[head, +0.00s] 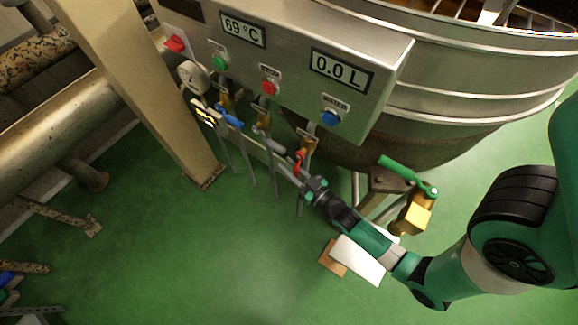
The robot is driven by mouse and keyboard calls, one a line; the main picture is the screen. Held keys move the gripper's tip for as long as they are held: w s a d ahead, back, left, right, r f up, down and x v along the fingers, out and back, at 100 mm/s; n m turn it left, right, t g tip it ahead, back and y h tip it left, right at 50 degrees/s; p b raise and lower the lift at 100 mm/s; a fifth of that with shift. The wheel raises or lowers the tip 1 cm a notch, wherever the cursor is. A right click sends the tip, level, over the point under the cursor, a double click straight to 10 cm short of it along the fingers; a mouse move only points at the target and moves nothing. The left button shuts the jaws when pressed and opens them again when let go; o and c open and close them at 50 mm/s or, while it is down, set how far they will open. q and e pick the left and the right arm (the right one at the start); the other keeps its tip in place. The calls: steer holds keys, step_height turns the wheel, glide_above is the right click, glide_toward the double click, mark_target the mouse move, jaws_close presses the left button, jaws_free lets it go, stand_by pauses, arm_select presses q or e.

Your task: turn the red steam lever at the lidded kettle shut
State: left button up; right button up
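The red lever (299,161) sits on a brass valve (308,145) below the control panel and appears to point downward. My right gripper (308,184) reaches in from the lower right, with its fingertips just below the red lever. The fingertips are small and dark here, so I cannot tell whether they touch the lever or how far apart they are. The large steel kettle (450,95) stands behind and to the right of the panel. My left gripper is not in view.
The control panel (290,30) overhangs the valves. A blue lever (228,115) and a grey lever (272,143) are left of the red one, along a pipe. A green lever (405,172) is to the right. A beige post (135,90) stands left. Green floor is open in front.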

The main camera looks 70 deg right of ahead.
jaws_close()
stand_by(1.0)
